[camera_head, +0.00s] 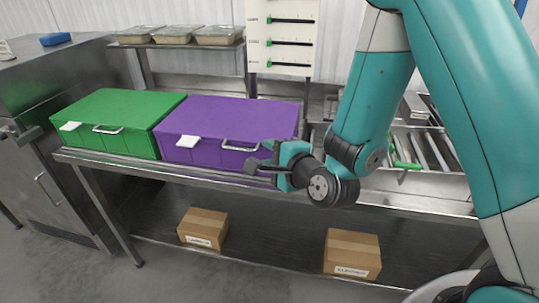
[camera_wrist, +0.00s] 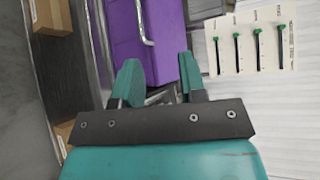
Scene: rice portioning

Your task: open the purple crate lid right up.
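The purple crate (camera_head: 230,120) stands on the metal bench with its lid down. A silver bar handle (camera_head: 240,148) runs along its front, beside a white tag (camera_head: 188,142). My gripper (camera_head: 258,166) is in front of the crate's right front side, just right of and below the handle. In the wrist view my gripper (camera_wrist: 160,66) has its two fingers apart with nothing held between them. The purple crate (camera_wrist: 125,30) and its handle (camera_wrist: 144,24) lie beyond the fingertips there. The handle is outside the finger gap.
A green crate (camera_head: 118,108) stands directly left of the purple one. A white panel with sliders (camera_head: 282,35) is behind. Trays (camera_head: 180,35) sit on a shelf at the back left. Two cardboard boxes (camera_head: 203,228) (camera_head: 352,254) are on the lower shelf.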

